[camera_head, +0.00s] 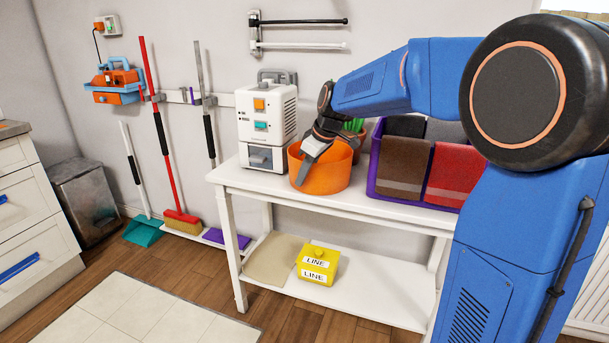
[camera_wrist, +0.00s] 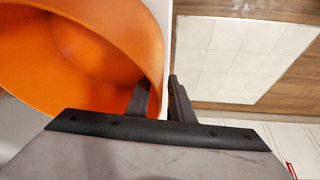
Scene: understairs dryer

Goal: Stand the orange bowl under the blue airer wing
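The orange bowl (camera_head: 326,178) stands upright on the white table, between the white machine and the purple crate. My gripper (camera_head: 308,166) reaches down at the bowl's left front rim. In the wrist view, the two fingers (camera_wrist: 160,95) straddle the wall of the bowl (camera_wrist: 110,40), one inside and one outside. A narrow gap shows beside the outer finger, so the gripper looks open around the rim. I see no blue airer wing; a wall rack (camera_head: 256,35) with one black arm (camera_head: 305,21) and one white arm (camera_head: 303,45) hangs above the table.
The white machine (camera_head: 267,125) stands left of the bowl, the purple crate (camera_head: 376,180) with folded cloths right of it. A green plant is partly hidden behind. A yellow box (camera_head: 317,263) sits on the white table's (camera_head: 390,215) lower shelf. Brooms lean at left.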

